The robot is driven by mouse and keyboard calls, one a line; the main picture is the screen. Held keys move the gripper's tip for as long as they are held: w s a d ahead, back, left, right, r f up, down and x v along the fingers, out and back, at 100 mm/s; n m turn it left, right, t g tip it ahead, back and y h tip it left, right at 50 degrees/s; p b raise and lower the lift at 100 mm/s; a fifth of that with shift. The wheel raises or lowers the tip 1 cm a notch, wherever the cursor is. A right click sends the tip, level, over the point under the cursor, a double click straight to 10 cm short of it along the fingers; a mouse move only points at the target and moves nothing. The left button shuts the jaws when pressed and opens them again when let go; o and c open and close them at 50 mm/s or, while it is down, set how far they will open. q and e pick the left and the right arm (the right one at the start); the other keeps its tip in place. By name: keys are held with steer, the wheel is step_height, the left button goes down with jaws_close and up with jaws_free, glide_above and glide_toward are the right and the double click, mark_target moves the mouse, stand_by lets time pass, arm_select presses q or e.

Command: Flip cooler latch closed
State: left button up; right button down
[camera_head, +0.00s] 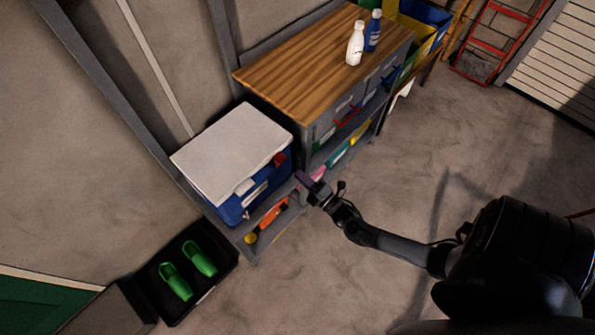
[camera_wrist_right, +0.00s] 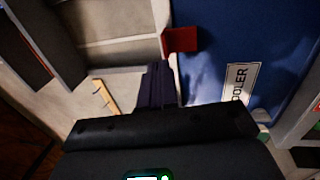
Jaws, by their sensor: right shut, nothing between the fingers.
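The cooler has a white lid (camera_head: 228,150) and a blue body (camera_head: 232,209), and stands on a grey shelf unit at the left of the workbench. The lid looks down. A red latch (camera_head: 279,158) sits near the lid's front edge toward the right end; I cannot tell its exact angle. In the wrist view the red latch (camera_wrist_right: 180,40) shows just beyond my fingers, beside the blue front with its label (camera_wrist_right: 236,84). My right gripper (camera_head: 302,180) is shut and empty, in front of the cooler's right part, apparently just short of the latch. My left gripper is out of view.
The wooden workbench (camera_head: 300,75) with a white bottle (camera_head: 355,45) and a blue bottle (camera_head: 373,32) stands right of the cooler. Lower shelves hold tools. The floor in front is open.

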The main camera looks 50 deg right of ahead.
steer(key=r+v, duration=0.1)
steer(key=v, duration=0.8)
steer(key=shift+s+r, duration=0.3)
steer(key=shift+r, duration=0.1)
